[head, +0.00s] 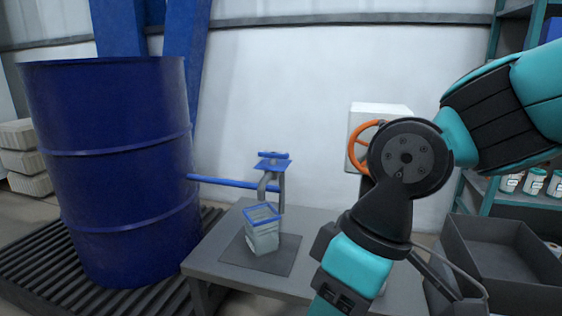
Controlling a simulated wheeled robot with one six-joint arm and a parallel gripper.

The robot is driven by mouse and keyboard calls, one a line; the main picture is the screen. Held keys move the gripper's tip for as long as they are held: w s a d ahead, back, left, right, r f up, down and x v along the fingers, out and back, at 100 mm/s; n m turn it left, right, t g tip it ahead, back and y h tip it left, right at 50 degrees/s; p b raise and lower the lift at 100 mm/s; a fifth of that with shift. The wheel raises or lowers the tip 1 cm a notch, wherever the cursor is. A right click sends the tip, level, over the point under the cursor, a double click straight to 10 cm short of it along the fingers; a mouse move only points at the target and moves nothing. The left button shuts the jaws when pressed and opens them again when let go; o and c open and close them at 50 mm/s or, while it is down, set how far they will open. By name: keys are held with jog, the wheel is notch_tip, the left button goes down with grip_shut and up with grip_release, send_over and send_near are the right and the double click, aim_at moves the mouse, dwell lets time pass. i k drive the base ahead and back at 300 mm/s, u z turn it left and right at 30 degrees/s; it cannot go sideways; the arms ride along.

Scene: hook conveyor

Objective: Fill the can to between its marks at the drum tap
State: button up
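The can (264,238) is a small pale, see-through vessel with a blue rim. It stands on a dark square mat (289,262) on the grey table, under the tap's spout. Its marks and the level inside are too small to read. The tap (272,163) has a blue handle and a grey spout. A blue pipe (230,182) joins it to the big blue drum (110,165) at left. I cannot tell if liquid is flowing. My arm fills the right side and bends down out of the bottom edge, right of the can. My gripper is not in view.
The grey table (220,262) is mostly bare left of my arm. The drum stands on a dark slatted pallet (40,270). An orange handwheel (358,145) on a white box is partly behind my arm. Grey bins (500,250) and a teal shelf with jars (535,182) stand at right.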

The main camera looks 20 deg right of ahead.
aim_at(273, 156)
jog(key=u, duration=1.05)
jog(key=i, duration=0.7)
jog(key=z, duration=0.1)
